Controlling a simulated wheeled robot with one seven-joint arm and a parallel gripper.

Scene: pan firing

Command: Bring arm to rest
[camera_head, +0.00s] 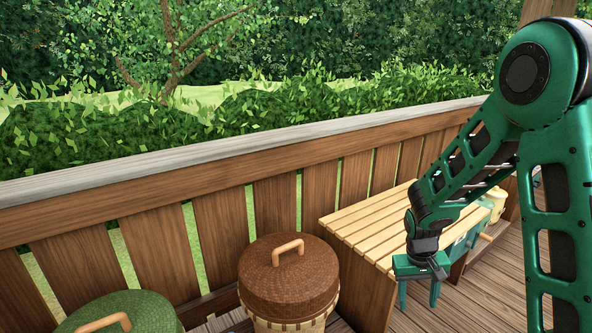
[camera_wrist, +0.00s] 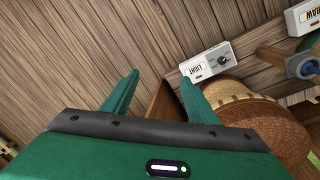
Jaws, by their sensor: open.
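My green arm (camera_head: 555,180) comes in from the right of the head view and bends down to my gripper (camera_head: 419,298). The gripper points downward in front of the slatted wooden bench (camera_head: 365,218), with its two fingers apart and nothing between them. In the wrist view my gripper (camera_wrist: 160,80) is also open and empty, with the wooden deck (camera_wrist: 100,50) beyond the fingertips.
A brown lidded basket (camera_head: 290,270) stands left of the bench; a green lid (camera_head: 125,312) is at lower left. A wooden railing (camera_head: 230,160) runs behind. The wrist view shows a white "LIGHT" box with a knob (camera_wrist: 207,62) and part of a "DRAW" box (camera_wrist: 303,17).

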